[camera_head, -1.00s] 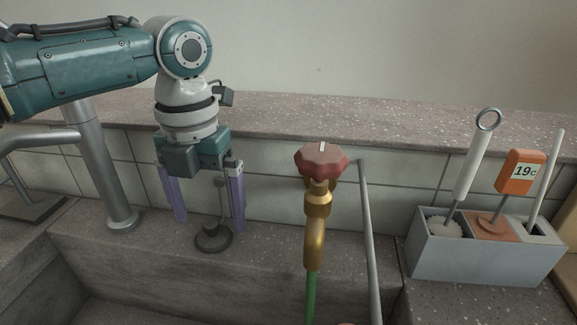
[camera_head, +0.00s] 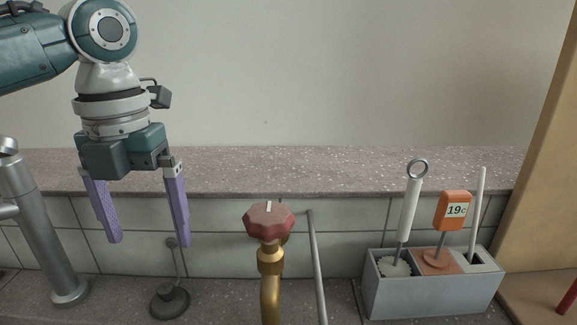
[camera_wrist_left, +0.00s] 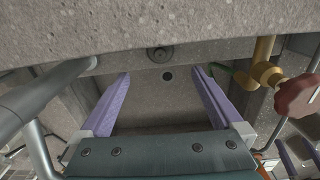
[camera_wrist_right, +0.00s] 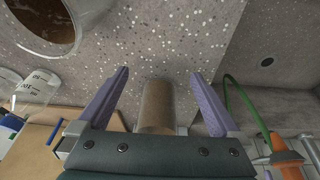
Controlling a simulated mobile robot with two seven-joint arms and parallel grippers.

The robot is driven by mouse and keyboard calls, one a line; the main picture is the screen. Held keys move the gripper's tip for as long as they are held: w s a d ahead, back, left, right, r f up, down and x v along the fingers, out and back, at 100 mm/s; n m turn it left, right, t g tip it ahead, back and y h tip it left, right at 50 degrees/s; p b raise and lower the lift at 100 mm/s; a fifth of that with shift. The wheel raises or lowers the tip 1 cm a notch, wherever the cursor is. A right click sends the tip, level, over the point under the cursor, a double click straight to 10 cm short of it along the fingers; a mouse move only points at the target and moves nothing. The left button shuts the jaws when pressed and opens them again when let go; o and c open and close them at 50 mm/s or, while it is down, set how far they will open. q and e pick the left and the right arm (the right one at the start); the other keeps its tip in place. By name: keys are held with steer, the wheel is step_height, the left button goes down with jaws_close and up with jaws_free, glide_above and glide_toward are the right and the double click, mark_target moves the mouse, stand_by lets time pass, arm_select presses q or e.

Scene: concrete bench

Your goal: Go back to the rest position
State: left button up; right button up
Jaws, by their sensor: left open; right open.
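My left gripper (camera_head: 149,242) is open and empty in the head view. Its purple fingers point down above and to the left of a dark sink plug (camera_head: 170,302) with a thin stem, which stands on the bench ledge. In the left wrist view the gripper's fingers (camera_wrist_left: 161,73) are wide apart with nothing between them. My right gripper is outside the head view. In the right wrist view its fingers (camera_wrist_right: 159,73) are apart; a brown cylinder (camera_wrist_right: 157,103) shows between them, and whether they touch it I cannot tell.
A brass tap with a red knob (camera_head: 269,220) stands right of the left gripper, beside a grey pipe (camera_head: 317,270). A steel column (camera_head: 42,240) is at left. A grey caddy (camera_head: 430,297) holds brushes and an orange "19c" tag. A glass vessel (camera_wrist_right: 76,38) is near the right gripper.

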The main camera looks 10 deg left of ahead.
arm_select(q)
steer(key=s+d+r+n+t+h+p, duration=0.1)
steer(key=s+d+n+t+h+p, duration=0.1)
steer(key=s+d+n+p, duration=1)
steer(key=s+a+r+n+t+y+p, duration=0.1)
steer(key=s+a+r+n+p, duration=0.25)
steer(key=n, duration=0.55)
steer(key=s+a+r+n+t+y+p, duration=0.1)
steer(key=s+a+r+n, duration=0.1)
steer(key=s+r+n, duration=0.6)
step_height(320, 180, up, 36)
steer(key=w+n+p, duration=0.2)
steer(key=p, duration=3.6)
steer(key=shift+w+a+f+n, duration=0.15)
steer(key=shift+w+f+n, duration=0.1)
steer(key=shift+w+n, duration=0.05)
